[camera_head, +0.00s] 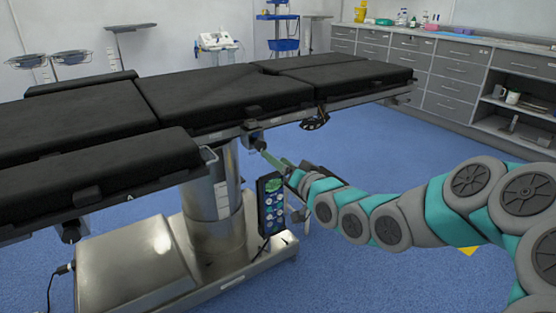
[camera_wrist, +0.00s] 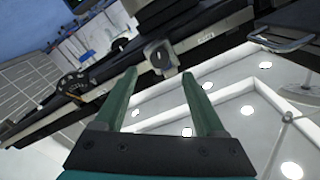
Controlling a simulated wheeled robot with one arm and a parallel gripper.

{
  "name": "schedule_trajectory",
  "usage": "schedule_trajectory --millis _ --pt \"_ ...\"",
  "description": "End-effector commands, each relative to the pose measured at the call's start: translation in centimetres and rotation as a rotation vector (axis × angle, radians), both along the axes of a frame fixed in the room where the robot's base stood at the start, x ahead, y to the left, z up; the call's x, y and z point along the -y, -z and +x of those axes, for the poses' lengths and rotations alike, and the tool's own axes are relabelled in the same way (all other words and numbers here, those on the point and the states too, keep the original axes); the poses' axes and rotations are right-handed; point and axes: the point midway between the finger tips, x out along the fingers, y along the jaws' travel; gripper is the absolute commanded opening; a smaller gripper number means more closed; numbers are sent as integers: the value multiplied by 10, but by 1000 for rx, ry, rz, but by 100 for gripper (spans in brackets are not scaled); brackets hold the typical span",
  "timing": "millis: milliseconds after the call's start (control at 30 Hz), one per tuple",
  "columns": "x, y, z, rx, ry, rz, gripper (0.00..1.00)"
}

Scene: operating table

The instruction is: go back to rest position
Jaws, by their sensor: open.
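My gripper (camera_head: 275,160) is at the side of the operating table (camera_head: 225,95), just below its side rail. In the wrist view my gripper (camera_wrist: 160,80) shows two green fingers spread apart with nothing between them. A small grey clamp (camera_head: 253,137) on the rail is just beyond the fingertips; it also shows in the wrist view (camera_wrist: 160,57). I cannot tell whether they touch. A dark hand control (camera_head: 271,205) with a green screen and several buttons is upright below the gripper, in front of the table column. What holds it up is hidden.
The metal table column (camera_head: 212,200) and its wide base (camera_head: 140,265) stand close to my gripper on the left. A black knob (camera_head: 314,122) hangs under the rail. Grey drawer cabinets (camera_head: 445,80) line the back right. Blue floor (camera_head: 365,140) is clear between them.

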Motion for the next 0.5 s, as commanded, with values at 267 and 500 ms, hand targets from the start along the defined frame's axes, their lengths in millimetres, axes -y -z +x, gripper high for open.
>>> schedule_trajectory --millis 267,500 --pt "10 30 -17 -123 16 -179 72" --pt "58 93 -82 -429 55 -521 72"
